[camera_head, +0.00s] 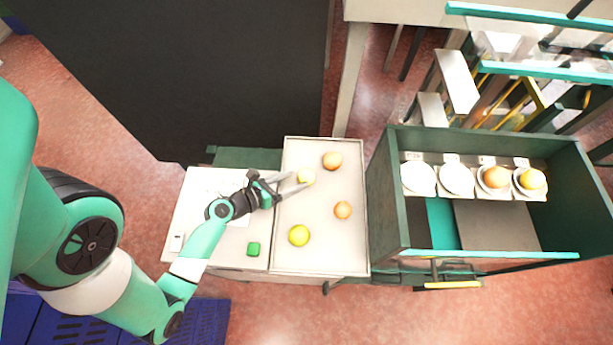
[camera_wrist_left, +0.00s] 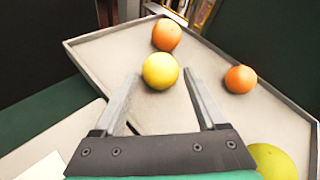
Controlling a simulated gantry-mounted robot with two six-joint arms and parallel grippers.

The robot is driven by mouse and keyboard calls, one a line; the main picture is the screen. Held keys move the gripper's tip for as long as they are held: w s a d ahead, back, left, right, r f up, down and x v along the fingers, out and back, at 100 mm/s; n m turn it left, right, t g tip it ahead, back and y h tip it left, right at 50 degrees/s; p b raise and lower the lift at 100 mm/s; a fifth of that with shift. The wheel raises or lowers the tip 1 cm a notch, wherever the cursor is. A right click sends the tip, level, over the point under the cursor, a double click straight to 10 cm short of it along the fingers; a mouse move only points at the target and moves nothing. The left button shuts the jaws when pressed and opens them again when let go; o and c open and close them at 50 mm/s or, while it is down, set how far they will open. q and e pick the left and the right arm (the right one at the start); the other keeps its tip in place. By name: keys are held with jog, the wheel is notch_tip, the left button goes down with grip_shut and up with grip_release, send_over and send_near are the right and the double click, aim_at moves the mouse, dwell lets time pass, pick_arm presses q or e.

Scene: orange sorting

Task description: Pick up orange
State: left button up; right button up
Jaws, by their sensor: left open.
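In the head view, a shallow white tray (camera_head: 335,250) holds several loose fruits. A small yellow fruit (camera_head: 306,176) lies in its upper left part, and it also shows in the left wrist view (camera_wrist_left: 160,71). My left gripper (camera_head: 299,182) reaches in from the left, open and empty, with its fingertips on either side of this fruit's near edge. One orange (camera_head: 332,160) lies farther back, also in the wrist view (camera_wrist_left: 166,35). Another orange (camera_head: 342,210) lies to the right, also in the wrist view (camera_wrist_left: 240,79). A larger yellow-green fruit (camera_head: 299,236) lies nearer the front.
A dark green open drawer box (camera_head: 387,195) stands right of the tray, with white round holders at its back. Two holders carry orange fruits (camera_head: 495,177) (camera_head: 532,179); two are empty (camera_head: 418,178) (camera_head: 457,179). A small green block (camera_head: 253,249) lies on the white surface left of the tray.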

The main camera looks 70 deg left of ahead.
aim_at(300, 178)
pick_arm(q)
jog(key=shift+b+x, duration=0.4)
jog(key=shift+x, duration=2.3)
jog(key=shift+s+d+f, duration=0.1)
jog(key=c, duration=1.1)
